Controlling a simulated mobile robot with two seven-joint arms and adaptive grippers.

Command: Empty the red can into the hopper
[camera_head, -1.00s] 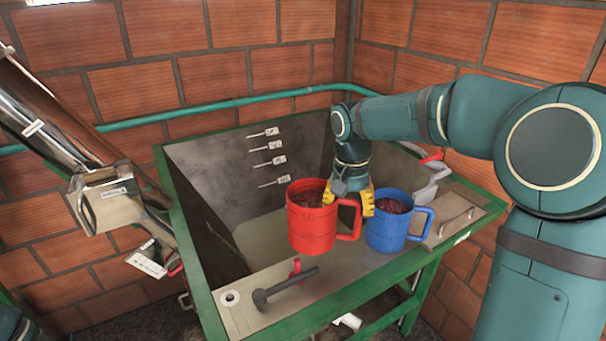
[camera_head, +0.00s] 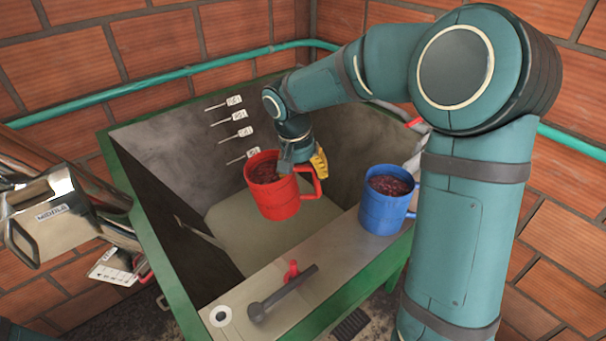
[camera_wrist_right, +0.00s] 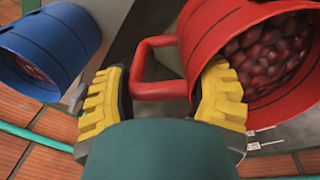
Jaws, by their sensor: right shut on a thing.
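The red can (camera_head: 274,198) is full of dark red berries and hangs over the open hopper (camera_head: 185,157), slightly tilted. My right gripper (camera_head: 304,168) is shut on its handle; the yellow fingers stand on either side of the handle in the right wrist view (camera_wrist_right: 165,95). The berries show at the mouth of the red can (camera_wrist_right: 215,35) there. The hopper is a grey metal basin with a green rim, and its pale floor is bare where I see it. My left gripper is not in view.
A blue can (camera_head: 385,212) with red berries stands on the hopper's front ledge, right of the red can; it also shows in the right wrist view (camera_wrist_right: 62,40). A dark lever (camera_head: 283,295) lies on the ledge. A metal chute (camera_head: 52,215) stands at left.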

